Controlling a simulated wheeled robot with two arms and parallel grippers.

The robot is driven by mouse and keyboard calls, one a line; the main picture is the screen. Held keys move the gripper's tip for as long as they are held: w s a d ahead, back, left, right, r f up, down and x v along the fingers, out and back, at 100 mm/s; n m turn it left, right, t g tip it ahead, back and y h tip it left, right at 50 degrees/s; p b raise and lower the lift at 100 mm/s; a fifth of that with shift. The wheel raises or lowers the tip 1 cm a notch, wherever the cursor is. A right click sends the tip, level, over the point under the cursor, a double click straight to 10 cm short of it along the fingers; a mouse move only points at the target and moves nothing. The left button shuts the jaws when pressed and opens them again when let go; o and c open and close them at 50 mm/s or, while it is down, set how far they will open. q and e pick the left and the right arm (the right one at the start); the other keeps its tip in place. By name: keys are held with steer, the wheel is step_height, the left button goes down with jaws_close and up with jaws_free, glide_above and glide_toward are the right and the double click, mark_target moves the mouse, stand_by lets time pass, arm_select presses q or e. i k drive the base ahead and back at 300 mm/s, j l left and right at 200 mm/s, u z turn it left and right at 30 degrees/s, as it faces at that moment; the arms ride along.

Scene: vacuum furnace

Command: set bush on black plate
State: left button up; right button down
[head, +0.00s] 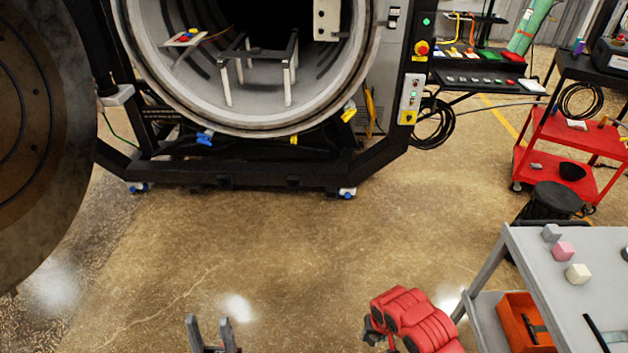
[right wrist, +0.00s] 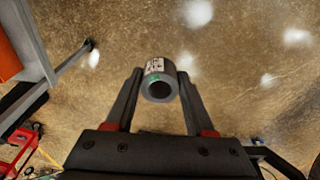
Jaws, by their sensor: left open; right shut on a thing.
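The bush (right wrist: 160,80) is a short grey hollow cylinder with a white label and a small green mark. In the right wrist view my right gripper (right wrist: 160,88) is shut on it, one finger on each side, above bare floor. In the head view my red right arm (head: 415,320) mostly hides that gripper. My left gripper (head: 209,332) is open and empty at the bottom of the head view, over the floor. I cannot make out a black plate for certain in either view.
The open furnace chamber (head: 150,60) holds a rack (head: 258,52) and a small pale plate (head: 184,39) with coloured pieces. A grey table (head: 590,240) at right carries several blocks; an orange bin (head: 525,322) sits below. A red cart (head: 570,140) stands behind. The middle floor is clear.

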mark_target(276, 54)
steer(key=i+z, duration=0.1)
steer(key=i, duration=2)
steer(key=i+u, duration=0.15)
steer(key=i, duration=0.5)
steer(key=i+l+u, duration=0.2)
steer(key=i, duration=0.5)
steer(key=i+l+u, duration=0.15)
steer(key=i, duration=0.5)
